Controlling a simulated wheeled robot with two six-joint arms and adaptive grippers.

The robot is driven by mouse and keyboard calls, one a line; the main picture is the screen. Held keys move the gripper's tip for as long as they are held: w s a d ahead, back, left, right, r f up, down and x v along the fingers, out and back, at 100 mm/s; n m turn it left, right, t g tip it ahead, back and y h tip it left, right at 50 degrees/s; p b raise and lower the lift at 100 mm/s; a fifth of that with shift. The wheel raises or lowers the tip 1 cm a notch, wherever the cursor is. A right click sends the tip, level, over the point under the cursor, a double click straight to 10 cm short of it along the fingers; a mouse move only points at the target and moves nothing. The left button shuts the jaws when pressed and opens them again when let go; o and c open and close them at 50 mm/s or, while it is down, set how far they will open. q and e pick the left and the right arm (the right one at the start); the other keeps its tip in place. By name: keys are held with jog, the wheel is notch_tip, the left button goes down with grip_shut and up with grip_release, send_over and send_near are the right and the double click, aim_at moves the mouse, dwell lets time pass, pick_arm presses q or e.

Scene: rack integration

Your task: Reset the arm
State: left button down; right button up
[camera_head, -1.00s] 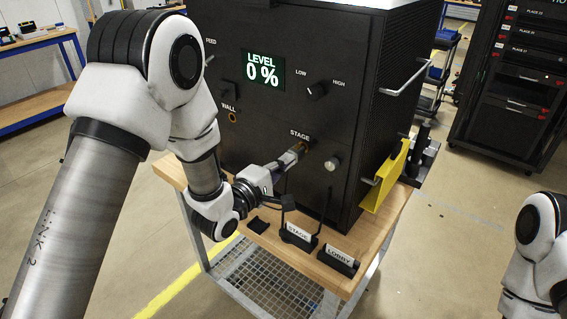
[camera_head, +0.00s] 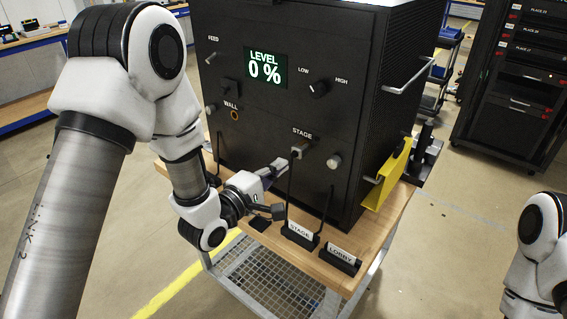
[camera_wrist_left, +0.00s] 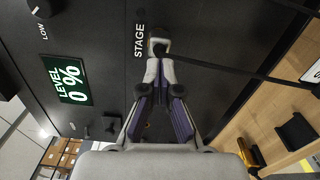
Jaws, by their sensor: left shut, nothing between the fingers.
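My left gripper (camera_head: 282,164) is shut and empty just in front of the black device's front panel. It is a little below and left of the connector (camera_head: 299,149) in the STAGE socket. In the left wrist view, the shut fingers (camera_wrist_left: 160,68) point at that connector (camera_wrist_left: 160,44), which has a black cable running from it. Whether the fingertips touch it is hard to tell. My right arm shows only in part at the right edge, and its gripper is out of view.
The black device (camera_head: 225,140) stands on a wooden cart (camera_head: 375,225). Its screen (camera_head: 264,68) reads LEVEL 0 %. Holders labelled STAGE (camera_head: 299,236) and LOBBY (camera_head: 339,259) stand at the cart's front edge. A yellow bracket (camera_head: 388,180) is on the device's right side.

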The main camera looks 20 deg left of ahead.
pick_arm(q)
jog(key=v, duration=0.6)
jog(key=s+f+m+g+y, duration=0.2)
jog(key=s+f+g, duration=0.4)
jog(key=f, duration=0.8)
jog(key=s+f+m+g+y, duration=0.1)
jog(key=s+f+m+g, duration=0.15)
jog(key=s+f, duration=0.8)
jog(key=s+a+f+m+g+y, duration=0.3)
jog(key=s+a+f+m+g, duration=0.1)
jog(key=s+f+m+g, duration=0.4)
notch_tip(320, 180, down, 2)
jog(key=shift+s+a+f+m, duration=0.15)
jog(key=shift+s+m, duration=1.1)
jog(key=shift+g, duration=0.25)
